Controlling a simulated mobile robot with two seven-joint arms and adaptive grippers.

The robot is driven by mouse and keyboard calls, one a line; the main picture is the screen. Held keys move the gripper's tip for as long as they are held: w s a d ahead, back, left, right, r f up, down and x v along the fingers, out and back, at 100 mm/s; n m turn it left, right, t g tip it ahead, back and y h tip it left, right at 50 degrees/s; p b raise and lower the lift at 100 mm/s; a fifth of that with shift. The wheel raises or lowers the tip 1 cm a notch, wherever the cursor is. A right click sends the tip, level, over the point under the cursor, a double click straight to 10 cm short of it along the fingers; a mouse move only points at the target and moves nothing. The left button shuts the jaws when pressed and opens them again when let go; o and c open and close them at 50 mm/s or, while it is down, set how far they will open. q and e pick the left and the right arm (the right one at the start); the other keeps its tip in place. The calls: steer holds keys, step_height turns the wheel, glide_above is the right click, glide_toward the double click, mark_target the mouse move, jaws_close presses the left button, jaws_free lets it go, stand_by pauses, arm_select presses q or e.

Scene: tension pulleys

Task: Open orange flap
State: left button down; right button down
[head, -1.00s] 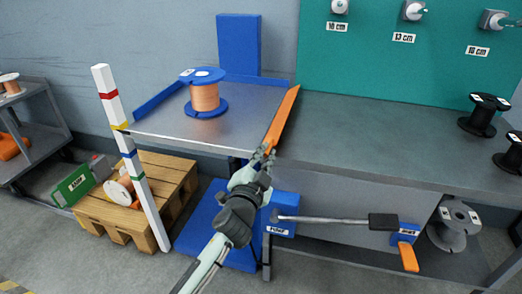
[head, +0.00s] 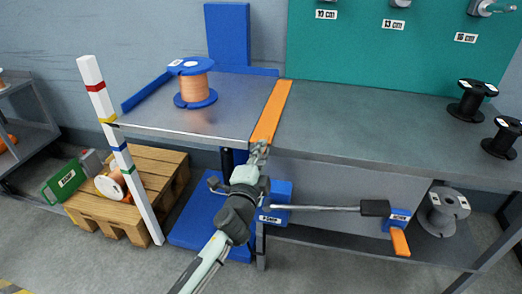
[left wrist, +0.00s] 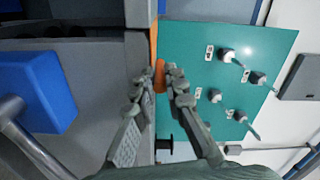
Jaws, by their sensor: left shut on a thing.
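The orange flap (head: 273,108) is a long narrow strip along the right edge of the metal lift table (head: 236,102), beside the grey bench. It lies nearly flat, facing up. My left gripper (head: 258,150) is at the flap's near end, shut on it. In the left wrist view, the orange end (left wrist: 160,76) shows between the fingers of my left gripper (left wrist: 159,88). The fingers hide part of that end. My right gripper is not in view.
A blue spool with orange wire (head: 194,84) stands on the lift table. The bench (head: 350,125) is clear beside the flap, with black spools (head: 470,101) at its right. A pump lever (head: 320,209) sticks out below. A striped post (head: 121,150) stands left.

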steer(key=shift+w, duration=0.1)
arm_select(q)
steer(key=c, duration=1.6)
jaws_free()
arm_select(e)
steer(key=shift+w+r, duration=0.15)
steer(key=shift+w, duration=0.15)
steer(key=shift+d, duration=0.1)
arm_select(q)
steer(key=v, duration=1.2)
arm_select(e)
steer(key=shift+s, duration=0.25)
